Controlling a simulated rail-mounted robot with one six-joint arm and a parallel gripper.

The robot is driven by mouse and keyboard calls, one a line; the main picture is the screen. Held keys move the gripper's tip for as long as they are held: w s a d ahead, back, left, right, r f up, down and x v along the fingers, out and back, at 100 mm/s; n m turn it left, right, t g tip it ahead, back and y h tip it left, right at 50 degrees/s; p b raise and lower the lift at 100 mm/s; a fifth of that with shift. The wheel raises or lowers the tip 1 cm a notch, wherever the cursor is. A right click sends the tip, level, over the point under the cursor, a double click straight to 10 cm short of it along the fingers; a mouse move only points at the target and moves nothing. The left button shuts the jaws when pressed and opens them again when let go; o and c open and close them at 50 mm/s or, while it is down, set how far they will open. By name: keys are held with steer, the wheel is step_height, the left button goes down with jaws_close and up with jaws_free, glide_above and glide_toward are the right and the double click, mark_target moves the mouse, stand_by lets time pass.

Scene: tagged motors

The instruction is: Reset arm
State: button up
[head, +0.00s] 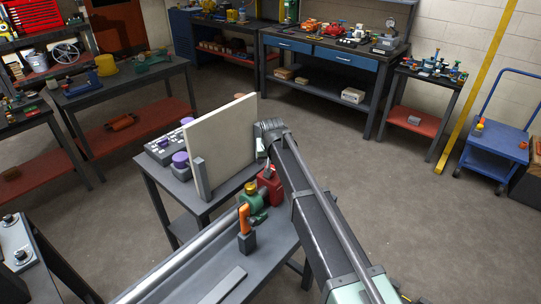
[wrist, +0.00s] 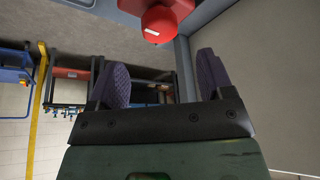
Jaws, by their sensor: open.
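My arm reaches in from the lower right of the head view and bends down at a grey joint near the board. My gripper (wrist: 164,78) shows in the wrist view with its two purple-padded fingers wide apart and nothing held between them. A red motor (head: 269,184) stands on the grey bench, beside and partly behind my arm in the head view. A red body with a round red end (wrist: 158,24) shows beyond the fingers at the top of the wrist view, apart from them. My fingertips are hidden in the head view.
A green motor (head: 253,203) and an orange-handled piece (head: 245,219) sit near the red motor. An upright pale board (head: 226,145) stands close left of my arm. A blue cart (head: 494,150) and workbenches line the room. The right floor is open.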

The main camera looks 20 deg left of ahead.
steer(key=p+v, duration=0.1)
steer(key=v, duration=0.2)
steer(key=shift+s+r, duration=0.15)
steer(key=shift+r, duration=0.1)
steer(key=s+d+m+g, duration=0.1)
steer(key=s+d, duration=0.7)
steer(key=d, duration=0.6)
steer(key=s+d+f+m+g+h, duration=0.1)
steer(key=s+d+m, duration=0.1)
steer(key=s+d, duration=0.6)
steer(key=s+d+f+m+g, duration=0.1)
steer(key=s+d, duration=0.7)
steer(key=d, duration=1.4)
steer(key=shift+s+f+m+g+h+b, duration=0.25)
steer(key=shift+s+m+g+h+b, duration=0.15)
steer(key=shift+g, duration=0.1)
steer(key=shift+w, duration=0.1)
